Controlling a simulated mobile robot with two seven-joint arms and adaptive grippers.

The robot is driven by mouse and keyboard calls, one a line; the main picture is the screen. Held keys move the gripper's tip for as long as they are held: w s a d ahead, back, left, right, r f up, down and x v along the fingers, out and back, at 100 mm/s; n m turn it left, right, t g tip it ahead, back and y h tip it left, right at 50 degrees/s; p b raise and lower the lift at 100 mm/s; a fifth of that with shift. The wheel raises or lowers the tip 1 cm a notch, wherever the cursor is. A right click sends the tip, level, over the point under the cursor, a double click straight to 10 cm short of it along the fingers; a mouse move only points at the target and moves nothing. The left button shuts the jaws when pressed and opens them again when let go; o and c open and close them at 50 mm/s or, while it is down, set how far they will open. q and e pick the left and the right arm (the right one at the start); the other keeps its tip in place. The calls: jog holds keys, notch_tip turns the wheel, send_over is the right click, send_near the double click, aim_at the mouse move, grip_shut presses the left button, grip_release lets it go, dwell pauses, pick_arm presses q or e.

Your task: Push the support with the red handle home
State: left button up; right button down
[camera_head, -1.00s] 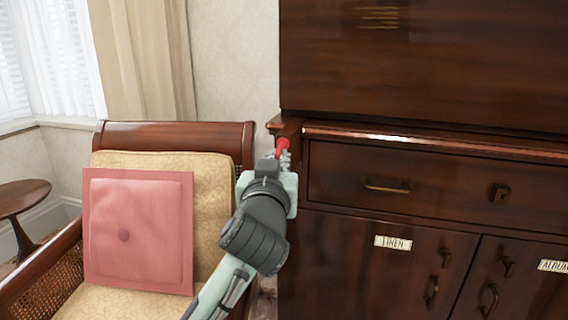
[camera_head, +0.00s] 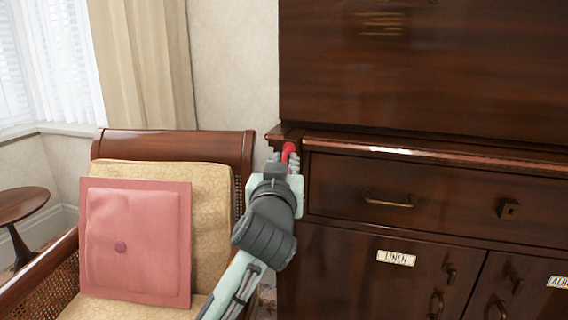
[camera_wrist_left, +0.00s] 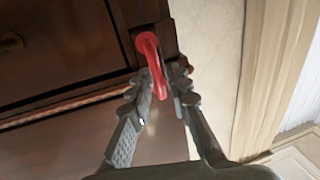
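The red handle (camera_head: 289,149) sits at the upper left front corner of the dark wooden cabinet (camera_head: 420,178), beside the top drawer. In the left wrist view the red handle (camera_wrist_left: 150,58) is a curved pull on a narrow dark wooden end, the support (camera_wrist_left: 167,38). How far the support stands out is unclear. My left gripper (camera_head: 284,160) is at the handle. In the left wrist view its two fingers (camera_wrist_left: 162,84) are apart, one on each side of the handle, with gaps visible; contact is unclear. My right gripper is not in view.
A cane-sided armchair (camera_head: 185,145) with a pink cushion (camera_head: 137,240) stands close on the left of my arm. The cabinet has a brass drawer pull (camera_head: 390,200) and labelled doors below. A small round table (camera_head: 20,204) is at far left.

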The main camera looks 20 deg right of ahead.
pick_arm(q)
jog(key=shift+o, duration=0.6)
notch_tip(320, 180, up, 10)
jog(key=shift+r, duration=0.1)
